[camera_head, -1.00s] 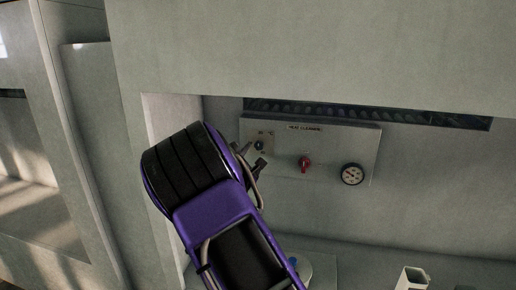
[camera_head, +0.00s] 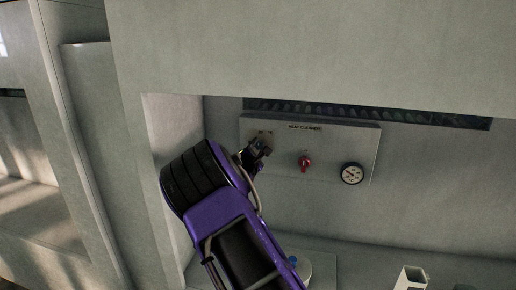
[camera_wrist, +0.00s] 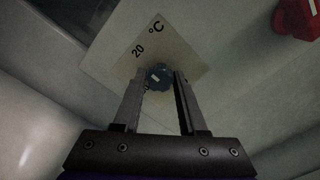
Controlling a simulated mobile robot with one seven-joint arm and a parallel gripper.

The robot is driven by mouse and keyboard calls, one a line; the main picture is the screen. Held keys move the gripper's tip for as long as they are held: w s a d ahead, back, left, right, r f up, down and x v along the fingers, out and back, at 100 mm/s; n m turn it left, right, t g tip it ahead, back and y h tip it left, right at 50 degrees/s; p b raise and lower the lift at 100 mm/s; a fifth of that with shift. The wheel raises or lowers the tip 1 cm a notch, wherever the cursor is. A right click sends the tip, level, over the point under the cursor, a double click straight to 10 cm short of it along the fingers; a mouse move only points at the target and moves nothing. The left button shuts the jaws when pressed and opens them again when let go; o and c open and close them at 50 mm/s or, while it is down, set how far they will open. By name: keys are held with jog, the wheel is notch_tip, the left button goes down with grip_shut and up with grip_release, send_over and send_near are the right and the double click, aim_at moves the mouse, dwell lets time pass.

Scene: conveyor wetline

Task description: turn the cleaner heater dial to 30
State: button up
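The heater dial (camera_wrist: 158,77) is a dark blue-grey knob with a small white mark. It sits on a pale square plate (camera_wrist: 185,55) printed "20 °C" in the wrist view. My gripper (camera_wrist: 160,80) has one finger on each side of the dial, and the dial fills the gap between the fingertips. The fingers look closed on it. In the head view my gripper (camera_head: 257,151) is at the left end of the grey control panel (camera_head: 335,140), where it hides most of the dial. The other scale numbers cannot be read.
A red knob (camera_head: 305,162) is right of the dial and also shows in the wrist view (camera_wrist: 297,18). A round gauge (camera_head: 352,173) is farther right. A dark grille (camera_head: 370,113) runs above. A white square tube (camera_head: 412,278) stands lower right.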

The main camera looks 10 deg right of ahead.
grip_shut()
jog(key=shift+n, duration=0.4)
jog(key=n, duration=0.6)
jog(key=shift+r+n+p, duration=0.1)
jog(key=shift+n+p, duration=0.3)
jog(key=n+p, duration=0.1)
jog(key=n, duration=0.4)
jog(key=shift+p, duration=0.3)
jog(key=n, duration=0.6)
jog(key=shift+n, duration=0.4)
